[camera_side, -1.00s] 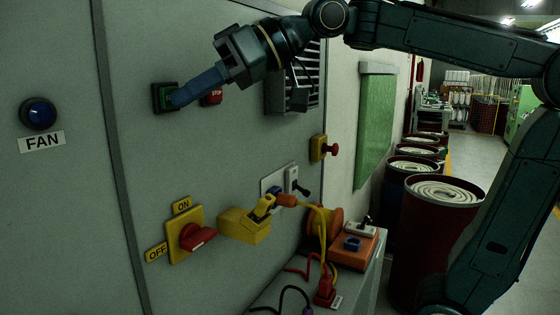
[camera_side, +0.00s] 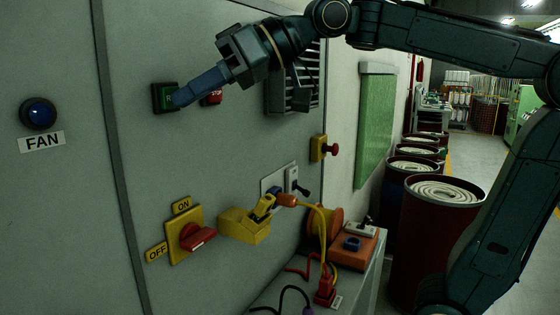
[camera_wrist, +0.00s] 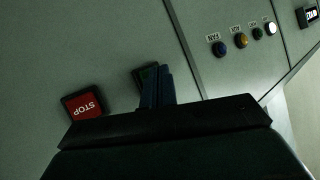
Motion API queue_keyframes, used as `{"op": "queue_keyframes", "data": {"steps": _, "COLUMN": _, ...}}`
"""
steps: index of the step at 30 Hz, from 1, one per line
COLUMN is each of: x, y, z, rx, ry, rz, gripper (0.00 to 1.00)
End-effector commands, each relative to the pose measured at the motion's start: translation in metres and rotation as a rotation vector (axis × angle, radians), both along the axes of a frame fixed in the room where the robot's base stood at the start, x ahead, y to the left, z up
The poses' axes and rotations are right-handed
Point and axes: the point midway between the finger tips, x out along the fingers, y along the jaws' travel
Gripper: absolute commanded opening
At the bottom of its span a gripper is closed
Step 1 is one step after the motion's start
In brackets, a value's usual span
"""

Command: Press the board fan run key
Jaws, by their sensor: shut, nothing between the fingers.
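The green key (camera_side: 165,96) sits in a dark square housing on the grey board, beside the red STOP key (camera_side: 212,97). My gripper (camera_side: 178,98) is shut and empty, its blue fingertips at the right part of the green key and hiding some of it. I cannot tell whether they touch it. In the wrist view the fingers (camera_wrist: 157,88) cover much of the green key (camera_wrist: 145,75), and the STOP key (camera_wrist: 83,105) is to their left. A blue round button (camera_side: 38,113) labelled FAN is on the far left panel; it also shows in the wrist view (camera_wrist: 220,49).
A vent (camera_side: 296,85) juts out right of the STOP key. Below are a red rotary switch (camera_side: 195,237), a yellow plug box (camera_side: 244,226) and a red emergency knob (camera_side: 333,149). The board left of the green key is bare up to a vertical seam.

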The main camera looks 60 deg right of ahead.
Motion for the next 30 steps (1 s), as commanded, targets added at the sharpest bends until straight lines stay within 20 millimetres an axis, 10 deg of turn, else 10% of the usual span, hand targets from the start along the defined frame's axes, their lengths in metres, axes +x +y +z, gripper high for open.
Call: {"op": "queue_keyframes", "data": {"steps": 30, "x": -0.029, "y": 0.0, "z": 0.0, "rx": 0.0, "ry": 0.0, "rz": 0.0, "gripper": 0.0}}
